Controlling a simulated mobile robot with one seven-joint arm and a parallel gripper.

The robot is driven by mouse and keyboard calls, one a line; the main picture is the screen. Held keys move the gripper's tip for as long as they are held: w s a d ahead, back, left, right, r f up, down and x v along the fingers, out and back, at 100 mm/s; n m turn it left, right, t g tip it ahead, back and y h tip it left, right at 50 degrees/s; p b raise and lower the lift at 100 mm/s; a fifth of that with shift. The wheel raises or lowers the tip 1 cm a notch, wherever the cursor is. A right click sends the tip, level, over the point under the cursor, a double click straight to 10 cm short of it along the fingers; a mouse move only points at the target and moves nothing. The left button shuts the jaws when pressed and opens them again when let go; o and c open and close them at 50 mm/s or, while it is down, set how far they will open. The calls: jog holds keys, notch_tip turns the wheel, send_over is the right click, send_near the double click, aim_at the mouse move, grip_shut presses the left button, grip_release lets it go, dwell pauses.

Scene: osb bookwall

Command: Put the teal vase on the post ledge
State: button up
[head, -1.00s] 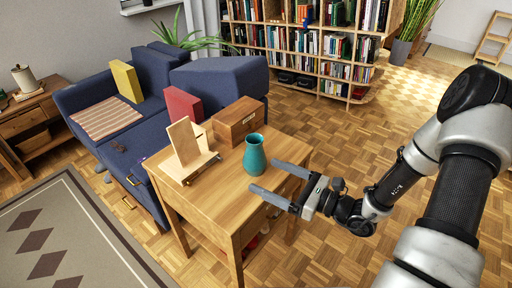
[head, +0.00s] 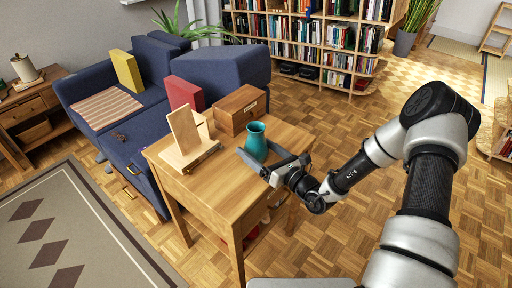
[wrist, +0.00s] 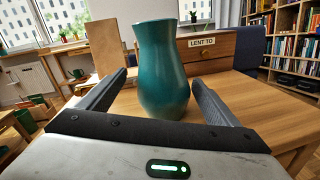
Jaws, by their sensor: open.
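The teal vase (head: 256,141) stands upright on the wooden side table (head: 222,187). My gripper (head: 273,156) is open at tabletop height, its fingers on either side of the vase. A wooden stand (head: 186,140) with an upright board and a low front ledge sits left of the vase on the same table. I cannot tell for sure whether it is the post ledge.
A blue sofa (head: 140,80) with yellow and red cushions borders the table's far left side. The table's front part is bare. A bookcase stands behind.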

aim_at(248, 142)
jog(key=x, duration=0.1)
jog(key=b+x, duration=0.1)
jog(key=x, duration=0.1)
jog(key=f+x, duration=0.1)
jog(key=x, duration=0.1)
jog(key=shift+w+d, duration=0.1)
jog(key=shift+d, duration=0.1)
jog(key=shift+w+a+r, duration=0.1)
jog(key=shift+w+a, duration=0.05)
jog(key=shift+w, duration=0.05)
jog(key=c, duration=1.6)
jog(key=shift+o, duration=0.2)
notch_tip(248, 142, up, 10)
jog(key=shift+r+p, duration=0.1)
jog(key=shift+p, duration=1.15)
jog(key=s+d+r+n+g+y, duration=0.1)
jog(key=s+d+r, duration=0.1)
jog(key=s+d, duration=0.55)
jog(key=s+d+r+n+g+y, duration=0.1)
jog(key=s+d+r+g, duration=0.2)
jog(key=d, duration=0.7)
notch_tip(248, 142, up, 11)
jog(key=s+m+t+h+p, duration=0.2)
jog(key=m+t+h+p, duration=0.2)
jog(key=p, duration=1.4)
jog(key=t+h, duration=0.1)
jog(key=t, duration=0.1)
jog(key=shift+d+m+t, duration=0.25)
jog(key=shift+m+t, duration=0.05)
jog(key=shift+m, duration=0.1)
